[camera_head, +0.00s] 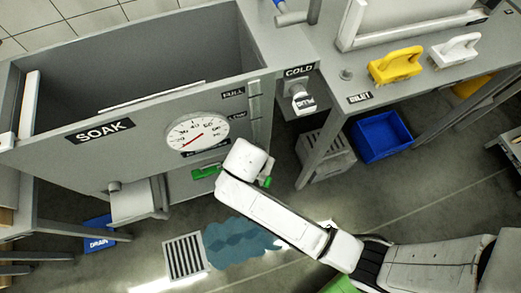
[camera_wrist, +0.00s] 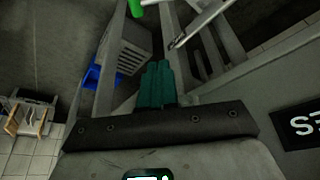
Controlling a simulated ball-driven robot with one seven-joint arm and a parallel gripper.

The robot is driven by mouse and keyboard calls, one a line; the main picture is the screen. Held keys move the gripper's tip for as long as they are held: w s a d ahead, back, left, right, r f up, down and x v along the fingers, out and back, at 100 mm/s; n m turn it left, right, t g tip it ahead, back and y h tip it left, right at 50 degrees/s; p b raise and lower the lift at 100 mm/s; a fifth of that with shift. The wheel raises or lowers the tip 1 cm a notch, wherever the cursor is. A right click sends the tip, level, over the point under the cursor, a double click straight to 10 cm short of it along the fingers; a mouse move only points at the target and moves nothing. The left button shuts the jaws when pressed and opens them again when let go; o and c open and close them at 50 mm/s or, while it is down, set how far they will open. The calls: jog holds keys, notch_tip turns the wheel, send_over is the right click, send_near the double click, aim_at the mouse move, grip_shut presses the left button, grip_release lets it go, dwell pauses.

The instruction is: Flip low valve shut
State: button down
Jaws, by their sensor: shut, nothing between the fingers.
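A green piece (camera_head: 207,172) shows low on the front of the grey SOAK tank (camera_head: 125,165), just left of my white wrist. A smaller bright green piece (camera_head: 267,182) shows just right of my wrist. I cannot tell which is the valve's handle, and my wrist covers the space between them. In the wrist view, my gripper (camera_wrist: 155,82) has its teal fingers shut together and empty. A bright green part (camera_wrist: 135,8) shows beyond the fingertips, apart from them in the picture, partly cut off by the top edge.
A round gauge (camera_head: 198,132) is on the tank front above my wrist. A grey crate (camera_head: 326,155) and a blue bin (camera_head: 382,137) stand under the right-hand table. A dark puddle (camera_head: 238,244) and a floor grate (camera_head: 186,257) lie below.

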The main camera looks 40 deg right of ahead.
notch_tip(320, 180, down, 14)
jog(key=b, duration=0.3)
jog(key=shift+w+d, duration=0.25)
jog(key=shift+d, duration=0.15)
jog(key=shift+b, duration=0.3)
